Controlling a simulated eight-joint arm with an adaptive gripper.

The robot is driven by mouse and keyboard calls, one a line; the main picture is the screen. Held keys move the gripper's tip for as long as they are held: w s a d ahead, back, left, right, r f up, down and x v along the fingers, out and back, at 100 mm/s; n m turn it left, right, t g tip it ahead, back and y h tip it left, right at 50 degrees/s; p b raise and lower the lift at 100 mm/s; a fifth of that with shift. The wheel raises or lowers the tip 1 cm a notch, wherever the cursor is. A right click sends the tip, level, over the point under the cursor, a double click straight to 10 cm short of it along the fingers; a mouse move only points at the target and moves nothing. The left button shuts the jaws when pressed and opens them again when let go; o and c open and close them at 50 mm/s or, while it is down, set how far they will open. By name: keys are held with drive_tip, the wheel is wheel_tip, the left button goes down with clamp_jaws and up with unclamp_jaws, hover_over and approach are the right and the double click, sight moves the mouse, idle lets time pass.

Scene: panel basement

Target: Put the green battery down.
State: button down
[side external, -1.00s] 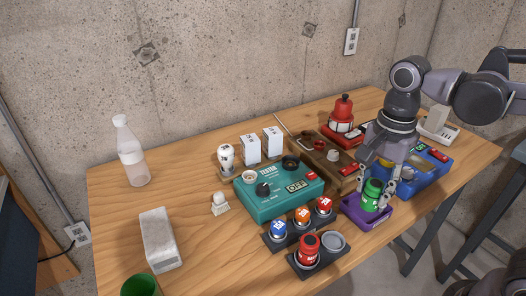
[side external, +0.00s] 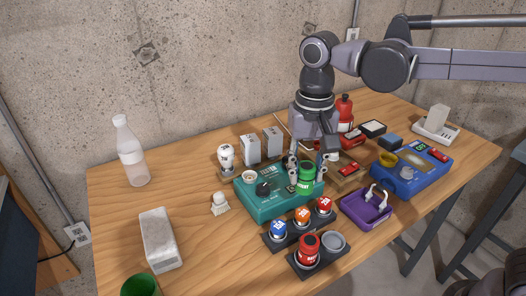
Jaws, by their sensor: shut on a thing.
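The green battery (side external: 306,181) is upright in my gripper (side external: 305,176), which is shut on it. It is over the right part of the teal tester box (side external: 262,205); I cannot tell whether it touches the box. The tester has a dark knob, an OFF label and a round pale socket at its back left. The purple tray (side external: 352,211) stands to the right with two white prongs and no battery in it. My fingers and the battery hide part of the tester's right end.
Blue, orange and red batteries stand in a dark rack (side external: 277,243) in front, with a larger red battery (side external: 308,248) beside an empty round cup. A blue device (side external: 410,180) is at right.

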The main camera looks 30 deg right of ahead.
drive_tip(key=a+f+n, duration=0.1)
drive_tip(key=a+f, duration=0.2)
drive_tip(key=a, duration=0.3)
drive_tip(key=a+f+n, duration=0.2)
drive_tip(key=a+f, duration=0.1)
drive_tip(key=a, duration=0.3)
drive_tip(key=s+a+f+n, duration=0.1)
drive_tip(key=a+f, duration=0.1)
drive_tip(key=a, duration=0.5)
drive_tip(key=shift+a+f+n, duration=0.1)
drive_tip(key=shift+f+n, duration=0.3)
drive_tip(key=shift+f, duration=2)
drive_tip(key=shift+f, duration=0.1)
drive_tip(key=c, duration=0.9)
unclamp_jaws()
